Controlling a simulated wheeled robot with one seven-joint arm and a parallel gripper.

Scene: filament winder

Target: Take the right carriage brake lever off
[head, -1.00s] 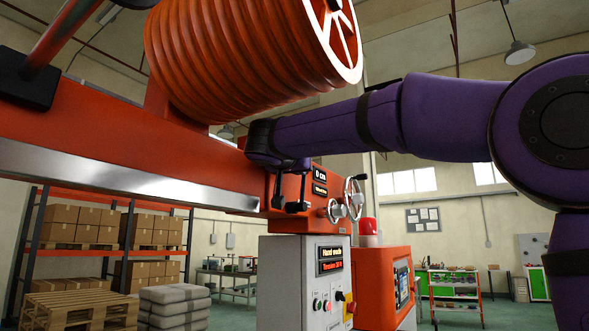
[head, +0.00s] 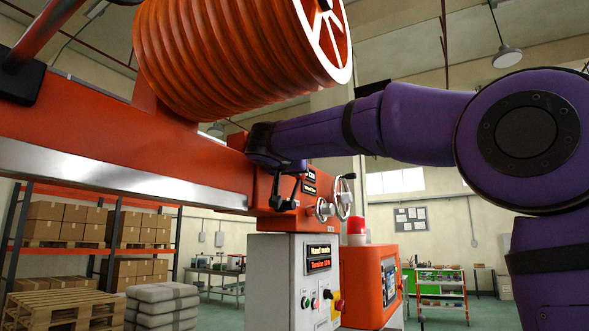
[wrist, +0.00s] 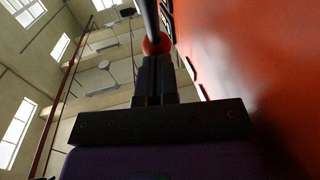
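In the wrist view a red ball knob (wrist: 157,44) sits at the tips of my gripper (wrist: 157,62), with a grey rod (wrist: 149,18) running up from it. The two dark fingers lie side by side, close together. I cannot tell whether they touch the knob. In the head view my gripper (head: 293,187) hangs beside the orange carriage's front. A dark lever shape (head: 275,188) shows just left of it. The two partly overlap, so their contact is unclear.
A handwheel (head: 343,197) and a small display (head: 309,182) are just right of my gripper. The grey control box (head: 284,270) stands below, with a red beacon (head: 356,230) beside it. The large orange drum (head: 235,55) is above.

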